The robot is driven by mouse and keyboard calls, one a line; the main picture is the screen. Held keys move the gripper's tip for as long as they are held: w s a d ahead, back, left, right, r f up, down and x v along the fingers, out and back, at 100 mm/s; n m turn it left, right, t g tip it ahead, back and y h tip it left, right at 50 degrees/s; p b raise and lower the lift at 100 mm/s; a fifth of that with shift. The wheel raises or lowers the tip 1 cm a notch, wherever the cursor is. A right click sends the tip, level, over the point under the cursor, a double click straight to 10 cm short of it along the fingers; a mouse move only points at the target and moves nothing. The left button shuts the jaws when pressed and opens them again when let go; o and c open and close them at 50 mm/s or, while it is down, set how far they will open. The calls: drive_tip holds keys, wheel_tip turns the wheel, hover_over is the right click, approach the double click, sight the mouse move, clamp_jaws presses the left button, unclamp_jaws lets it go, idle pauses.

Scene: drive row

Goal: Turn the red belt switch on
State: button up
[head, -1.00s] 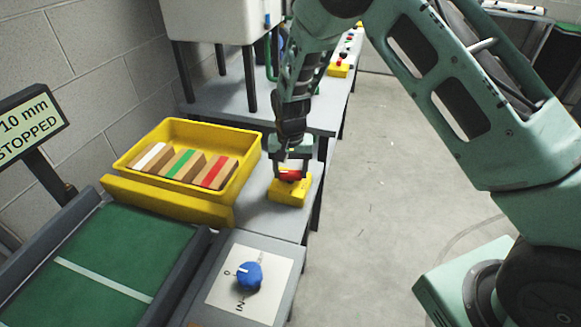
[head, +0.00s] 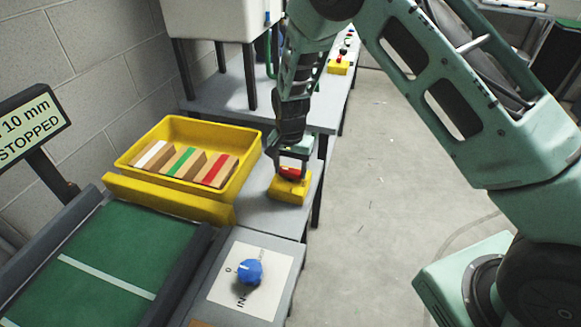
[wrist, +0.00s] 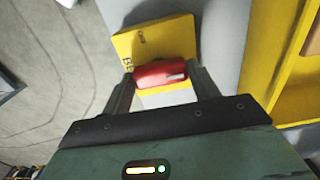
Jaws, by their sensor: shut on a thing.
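The red belt switch (head: 291,173) is a red knob on a yellow box (head: 286,191) on the grey bench. My gripper (head: 292,170) is down over the box, with its fingers around the red knob. In the wrist view, the red knob (wrist: 165,74) lies between the two fingertips of my gripper (wrist: 162,82), one at each end. The yellow box (wrist: 152,40) shows behind it, with small dark lettering that I cannot read. The sign (head: 27,123) reads "10 mm STOPPED".
A yellow bin (head: 248,170) with several striped blocks stands left of the switch. A blue dial (head: 250,272) is on a panel in front, beside the green belt (head: 130,250). A white machine (head: 215,20) on legs stands behind. Open floor lies to the right.

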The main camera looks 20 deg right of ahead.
sight(290, 170)
drive_tip(key=o, duration=1)
wheel_tip(290, 170, up, 18)
drive_tip(key=shift+f+b, duration=0.25)
drive_tip(key=shift+b, duration=0.25)
